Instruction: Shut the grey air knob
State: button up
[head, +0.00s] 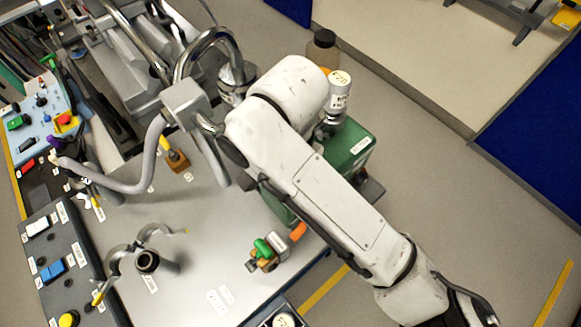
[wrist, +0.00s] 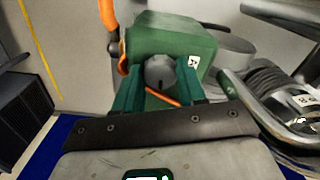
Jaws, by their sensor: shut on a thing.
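The grey air knob (wrist: 160,72) is on the near face of a green box (wrist: 172,38) in the wrist view. My gripper (wrist: 161,80) has its two green fingers on either side of the knob and is shut on it. The green box also shows in the head view (head: 352,147), partly behind my white arm. The knob and my gripper are hidden by the arm in the head view. I cannot tell the knob's turned position.
An orange handle (wrist: 108,14) rises left of the box, and a thin orange piece (wrist: 162,97) crosses below the knob. Ribbed metal fittings (wrist: 285,90) stand close on the right. In the head view, a small valve with a green handle (head: 263,247) sits on the bench (head: 190,225).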

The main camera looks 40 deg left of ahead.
jog(key=shift+m, duration=0.6)
jog(key=o, duration=1)
jog(key=shift+o, duration=0.2)
jog(key=shift+r, duration=0.1)
notch_tip(320, 180, up, 11)
jog(key=shift+f, duration=0.2)
dwell(0.3)
